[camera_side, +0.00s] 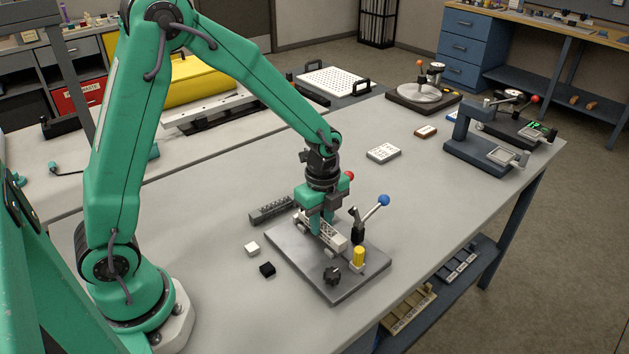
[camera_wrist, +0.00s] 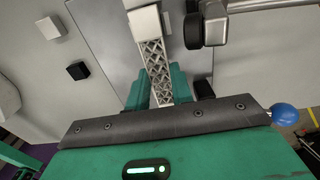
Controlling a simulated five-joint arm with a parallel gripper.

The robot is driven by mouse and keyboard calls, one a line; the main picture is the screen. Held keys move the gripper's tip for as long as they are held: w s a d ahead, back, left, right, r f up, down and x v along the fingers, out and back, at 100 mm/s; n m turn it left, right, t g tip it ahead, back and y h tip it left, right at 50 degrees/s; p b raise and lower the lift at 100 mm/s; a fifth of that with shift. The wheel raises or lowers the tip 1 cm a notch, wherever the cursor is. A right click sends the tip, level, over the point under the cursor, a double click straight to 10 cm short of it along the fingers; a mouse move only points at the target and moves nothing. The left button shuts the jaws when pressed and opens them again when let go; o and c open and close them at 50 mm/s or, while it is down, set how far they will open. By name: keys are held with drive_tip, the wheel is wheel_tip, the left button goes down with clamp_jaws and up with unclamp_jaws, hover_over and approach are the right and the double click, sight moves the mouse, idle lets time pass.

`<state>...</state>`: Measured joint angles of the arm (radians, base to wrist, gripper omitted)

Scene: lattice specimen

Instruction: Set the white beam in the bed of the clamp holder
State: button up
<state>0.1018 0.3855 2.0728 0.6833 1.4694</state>
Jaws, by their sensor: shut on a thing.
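The white lattice beam (camera_side: 335,240) is between the green fingers of my gripper (camera_side: 320,224), which is shut on it. In the wrist view the beam (camera_wrist: 155,58) runs lengthwise between the fingers (camera_wrist: 160,92), with a solid pale block at its far end. The clamp holder is a grey base plate (camera_side: 310,270) with a blue-knobbed lever (camera_side: 370,209), a yellow post (camera_side: 358,256) and a black knob (camera_side: 332,275). The beam is low over the plate, beside the lever. My fingers hide the bed, so I cannot tell whether the beam touches it.
A grey lattice bar (camera_side: 272,209) lies behind the plate. A small white block (camera_side: 252,249) and a black block (camera_side: 267,269) sit left of it. A white card-like block (camera_side: 383,152) and a blue-framed device (camera_side: 480,145) stand farther back. The table right of the plate is clear.

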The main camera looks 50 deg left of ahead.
sight(322, 224)
drive_tip(key=shift+f, duration=0.9)
idle(1.2)
drive_tip(key=o, duration=1.5)
drive_tip(key=shift+r, duration=0.1)
drive_tip(key=shift+r, duration=2.4)
drive_tip(key=shift+r, duration=0.1)
drive_tip(key=shift+r, duration=3.85)
